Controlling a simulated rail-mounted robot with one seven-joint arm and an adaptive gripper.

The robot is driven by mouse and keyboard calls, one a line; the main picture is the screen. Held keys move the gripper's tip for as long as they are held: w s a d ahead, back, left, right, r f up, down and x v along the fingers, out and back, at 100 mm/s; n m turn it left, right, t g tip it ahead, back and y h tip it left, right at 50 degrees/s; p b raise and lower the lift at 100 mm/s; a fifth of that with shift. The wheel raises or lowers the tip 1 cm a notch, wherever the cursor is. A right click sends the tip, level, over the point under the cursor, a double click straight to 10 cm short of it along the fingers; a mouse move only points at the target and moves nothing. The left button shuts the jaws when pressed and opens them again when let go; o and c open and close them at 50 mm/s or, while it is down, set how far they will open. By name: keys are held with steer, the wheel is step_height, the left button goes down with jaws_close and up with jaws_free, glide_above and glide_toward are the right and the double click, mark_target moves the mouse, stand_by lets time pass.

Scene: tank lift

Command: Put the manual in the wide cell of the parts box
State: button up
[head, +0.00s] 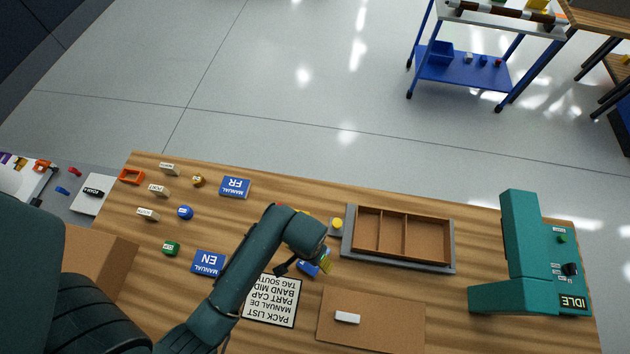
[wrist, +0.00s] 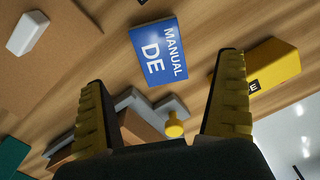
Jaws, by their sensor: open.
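The blue manual marked DE lies on the table and shows in the wrist view (wrist: 158,52). In the head view, only part of the DE manual (head: 307,269) shows beside my arm. My gripper (wrist: 165,100) is open and empty, with yellow-padded fingers spread; the manual shows beyond and between them. I cannot tell the exact height above it. The brown parts box (head: 357,234) sits in a grey tray right of my gripper. Two dividers make three cells; the wide cell (head: 428,237) is at the right and empty. Manuals FR (head: 235,187) and EN (head: 208,263) lie to the left.
A pack list (head: 271,300) names MANUAL DE. A brown board (head: 371,335) carries a white piece (head: 347,318). A yellow knob (head: 337,223) stands by the tray. A yellow block (wrist: 268,66) lies near the right finger. A teal station (head: 520,245) reading IDLE stands right.

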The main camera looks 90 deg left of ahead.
mark_target(311, 270)
steer(key=f+b, duration=0.1)
steer(key=f, duration=0.9)
steer(key=shift+w+f, duration=0.15)
steer(key=shift+w, duration=0.05)
steer(key=c, duration=1.2)
